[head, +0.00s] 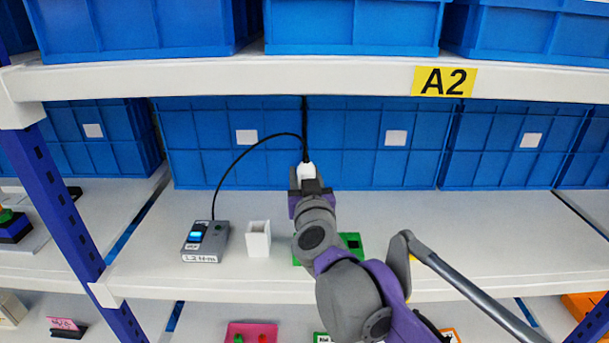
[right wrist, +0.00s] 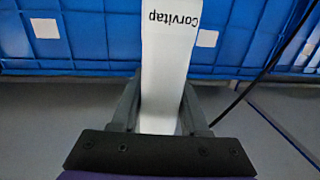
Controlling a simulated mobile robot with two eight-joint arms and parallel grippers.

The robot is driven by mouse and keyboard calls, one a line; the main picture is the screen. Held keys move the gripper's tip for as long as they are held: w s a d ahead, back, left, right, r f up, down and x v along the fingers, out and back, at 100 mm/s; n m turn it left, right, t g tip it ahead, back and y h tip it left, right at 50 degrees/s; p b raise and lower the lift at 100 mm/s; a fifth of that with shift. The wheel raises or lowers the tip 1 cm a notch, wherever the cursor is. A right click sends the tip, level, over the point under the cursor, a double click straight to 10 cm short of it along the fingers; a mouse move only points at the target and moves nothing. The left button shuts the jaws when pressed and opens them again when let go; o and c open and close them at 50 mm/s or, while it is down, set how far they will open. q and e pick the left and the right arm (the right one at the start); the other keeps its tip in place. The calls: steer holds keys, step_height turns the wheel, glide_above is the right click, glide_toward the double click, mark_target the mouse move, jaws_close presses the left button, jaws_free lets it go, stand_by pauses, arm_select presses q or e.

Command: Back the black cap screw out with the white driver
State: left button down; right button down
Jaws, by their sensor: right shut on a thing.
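The white driver (head: 306,172) stands above the shelf near its back, held by my right gripper (head: 308,187). In the right wrist view the white driver (right wrist: 164,60), printed "Corvitap", runs between the two fingers of my right gripper (right wrist: 160,100), which is shut on it. A green plate (head: 350,241) lies on the shelf, mostly behind my right arm, with a dark block showing at its right side. I cannot make out the black cap screw; my arm covers much of the plate. The driver's lower end is hidden. My left gripper is not in view.
A grey control box (head: 205,241) with a lit blue display stands left on the shelf, beside an empty-looking white holder (head: 258,239). A black cable (head: 231,166) arcs near the driver. Blue bins (head: 373,142) line the back, with an upper shelf (head: 250,76) above. The shelf's right side is clear.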

steer(key=shift+r+p, duration=1.2)
steer(key=shift+r, duration=0.95)
